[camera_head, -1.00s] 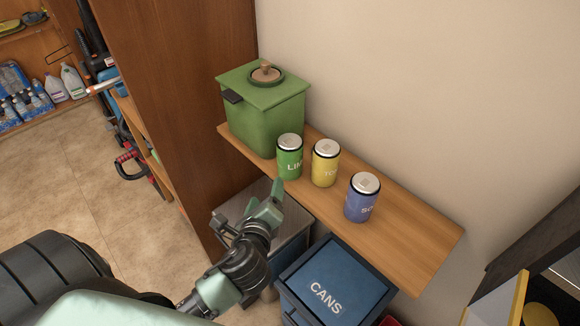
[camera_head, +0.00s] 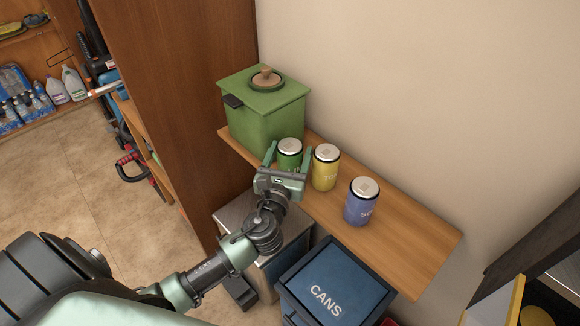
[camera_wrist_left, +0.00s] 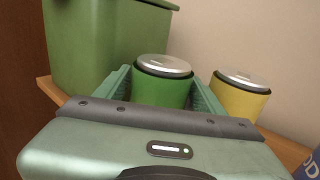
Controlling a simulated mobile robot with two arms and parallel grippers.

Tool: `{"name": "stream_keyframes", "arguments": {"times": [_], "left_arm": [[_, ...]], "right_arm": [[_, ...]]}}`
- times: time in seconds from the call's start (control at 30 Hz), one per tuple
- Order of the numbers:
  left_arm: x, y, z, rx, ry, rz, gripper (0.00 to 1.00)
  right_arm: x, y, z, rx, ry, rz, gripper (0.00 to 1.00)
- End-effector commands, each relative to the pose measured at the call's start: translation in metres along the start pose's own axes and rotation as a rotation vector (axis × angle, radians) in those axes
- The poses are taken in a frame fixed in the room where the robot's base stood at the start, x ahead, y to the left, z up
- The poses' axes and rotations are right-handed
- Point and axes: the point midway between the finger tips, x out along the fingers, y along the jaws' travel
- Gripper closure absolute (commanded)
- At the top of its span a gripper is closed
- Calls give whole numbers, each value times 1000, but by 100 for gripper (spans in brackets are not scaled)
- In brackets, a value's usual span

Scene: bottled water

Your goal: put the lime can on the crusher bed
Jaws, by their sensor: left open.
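The green lime can (camera_head: 289,153) stands upright on the wooden shelf, just in front of the green lidded box. My left gripper (camera_head: 289,158) is open, with one finger on each side of the lime can. In the left wrist view the can (camera_wrist_left: 161,86) sits between the two fingers of the gripper (camera_wrist_left: 162,92); its lower part is hidden behind the gripper body. I cannot tell whether the fingers touch it. I cannot identify the crusher bed for certain in these views. My right gripper is not in view.
A yellow can (camera_head: 325,170) stands close to the right finger, and a purple can (camera_head: 361,204) farther right on the shelf (camera_head: 408,240). The green box (camera_head: 262,112) is behind the lime can. A blue bin marked CANS (camera_head: 335,285) and a grey-topped unit (camera_head: 238,214) stand below.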

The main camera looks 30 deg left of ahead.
Motion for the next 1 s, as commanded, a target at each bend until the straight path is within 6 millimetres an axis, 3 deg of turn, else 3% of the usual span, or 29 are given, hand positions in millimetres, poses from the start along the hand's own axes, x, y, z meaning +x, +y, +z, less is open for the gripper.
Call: {"name": "stream_keyframes", "arguments": {"times": [0.27, 0.5, 0.77, 1.0], "left_arm": [[3, 0, 0, -2, 1, 0, 34], [3, 0, 0, -2, 1, 0, 99], [3, 0, 1, -2, 1, 0, 100], [3, 0, 22, -3, -2, 0, 100]], "right_arm": [[0, 0, 0, 0, 0, 0, 64], [0, 0, 0, 1, 0, 0, 64], [-1, 0, 0, 1, 0, 0, 64], [-8, -1, -1, 2, 0, -1, 64]]}}
